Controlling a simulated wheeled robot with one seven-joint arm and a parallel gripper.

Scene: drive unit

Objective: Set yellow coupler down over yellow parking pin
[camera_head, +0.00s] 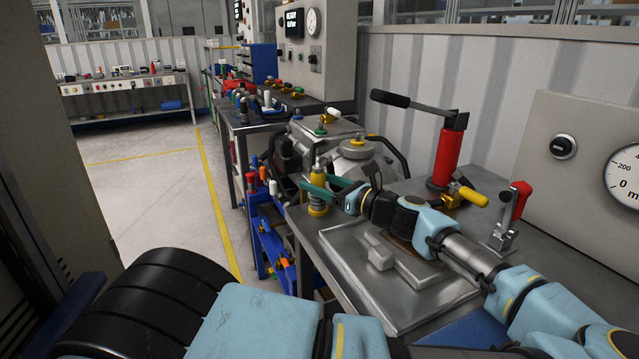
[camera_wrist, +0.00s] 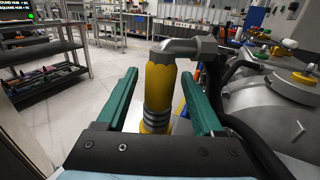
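The yellow coupler (camera_head: 318,209), with grey bands around it, stands upright at the left edge of the metal bench. In the wrist view the yellow coupler (camera_wrist: 158,85) has a grey elbow fitting on top and stands between my green fingers. My gripper (camera_head: 328,190) is around it, and the wrist view of my gripper (camera_wrist: 160,75) shows a gap between each finger and the coupler. The fingers look open. The yellow parking pin is not visible; I cannot tell whether the coupler's lower end is over it.
The metal bench (camera_head: 350,280) carries a raised plate under my arm. A red hand pump (camera_head: 449,157) with a black lever, a yellow-handled valve (camera_head: 472,196) and a red-handled clamp (camera_head: 519,201) stand to the right. The drive unit (camera_head: 335,150) with hoses is just behind.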

